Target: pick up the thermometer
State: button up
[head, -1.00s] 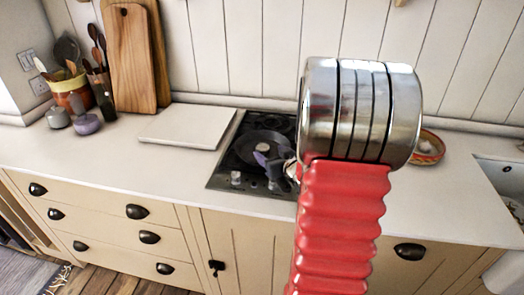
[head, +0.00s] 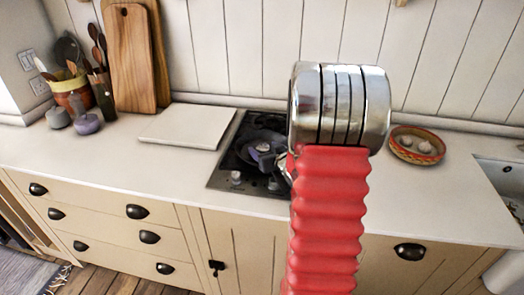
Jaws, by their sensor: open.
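I cannot make out the thermometer in the head view; it may be hidden behind my arm or too small to tell. My gripper (head: 264,158) shows only in part, as a small dark and purplish shape past the left side of my arm. It is over the black hob (head: 226,172), in front of the dark pan (head: 248,141) there. Its jaws are open, and I see nothing held between them. My red and chrome arm hides the right part of the hob and the counter behind it.
A pale board (head: 187,127) lies left of the hob. Wooden cutting boards (head: 133,55), a utensil pot (head: 72,90) and a purple-grey container (head: 87,123) stand at the left. A patterned bowl (head: 417,146) with pale round items sits right, near the sink (head: 503,180). The front-left counter is clear.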

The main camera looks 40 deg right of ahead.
aim_at(265, 150)
jog(key=c, duration=1.2)
jog(key=shift+c, duration=0.2)
notch_tip(265, 150, up, 10)
dwell(0.3)
dwell(0.5)
